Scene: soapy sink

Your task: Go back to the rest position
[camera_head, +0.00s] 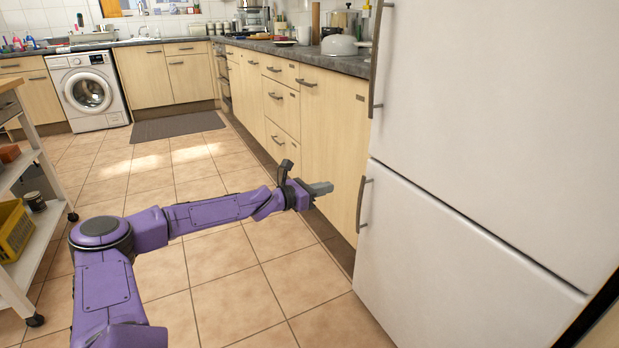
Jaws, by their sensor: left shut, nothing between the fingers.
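My left arm comes in from the lower left, bends at a round purple joint and stretches to the right across the view. My left gripper (322,188) is at its end, shut and empty. In the picture it lies in front of the wooden base cabinets, just left of the lower fridge door's handle. It appears apart from the handle, though the depth between them is hard to judge. My right gripper and right arm are not in view.
A white fridge-freezer (480,120) fills the right side. Wooden cabinets (335,120) run back under a dark worktop (345,62). A white wheeled cart (45,235) stands at left. A washing machine (88,92) and grey mat (178,126) are farther back. The tiled floor between is clear.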

